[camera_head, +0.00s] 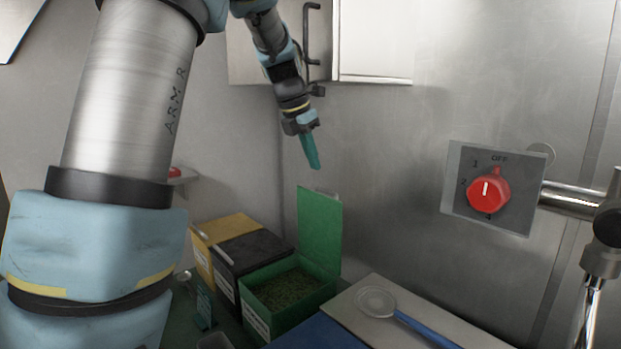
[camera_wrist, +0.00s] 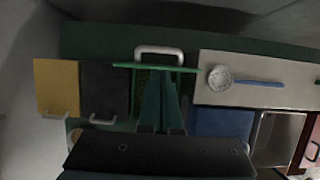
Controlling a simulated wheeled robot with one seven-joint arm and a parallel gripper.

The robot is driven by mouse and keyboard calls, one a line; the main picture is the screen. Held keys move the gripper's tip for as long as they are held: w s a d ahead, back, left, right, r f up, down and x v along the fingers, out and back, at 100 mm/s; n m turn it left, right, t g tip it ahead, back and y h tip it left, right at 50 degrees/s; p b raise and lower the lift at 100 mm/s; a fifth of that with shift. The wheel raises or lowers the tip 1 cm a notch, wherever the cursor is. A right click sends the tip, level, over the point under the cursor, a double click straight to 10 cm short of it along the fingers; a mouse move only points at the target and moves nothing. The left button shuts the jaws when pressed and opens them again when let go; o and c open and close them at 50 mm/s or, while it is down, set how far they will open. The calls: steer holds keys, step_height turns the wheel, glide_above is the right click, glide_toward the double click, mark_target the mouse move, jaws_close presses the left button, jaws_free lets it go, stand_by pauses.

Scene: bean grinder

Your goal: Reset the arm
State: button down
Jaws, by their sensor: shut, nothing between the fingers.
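My gripper (camera_head: 313,152) is raised in the air above and behind the open green bin, with its teal fingers pointing down. The fingers are together and hold nothing. In the wrist view the closed fingers (camera_wrist: 159,84) show in the middle, over the green bin. My arm bends down from the top of the head view and touches nothing that I can see.
The green bin (camera_head: 262,316) holds small green-brown bits, its lid (camera_head: 319,232) upright. Black (camera_head: 248,252) and yellow (camera_head: 222,231) bins stand left of it. A strainer with a blue handle (camera_head: 424,329) lies on a pale board at right. A red knob (camera_head: 488,194) is on the wall.

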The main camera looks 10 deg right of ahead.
steer(key=s+a+f+m+y+b, duration=0.1)
steer(key=s+a+f+m, duration=0.2)
steer(key=a+f+m, duration=0.3)
steer(key=s+a+f+m+y+b, duration=0.1)
steer(key=s+a+f+m, duration=0.3)
steer(key=a, duration=0.5)
steer(key=s+a+f+m+y+b, duration=0.1)
steer(key=s+a+f+m, duration=0.8)
steer(key=m, duration=0.5)
step_height(320, 180, down, 2)
steer(key=s, duration=0.2)
steer(key=shift+s+a+m+y, duration=0.3)
steer(key=shift+s+a, duration=0.05)
steer(key=shift+s, duration=0.05)
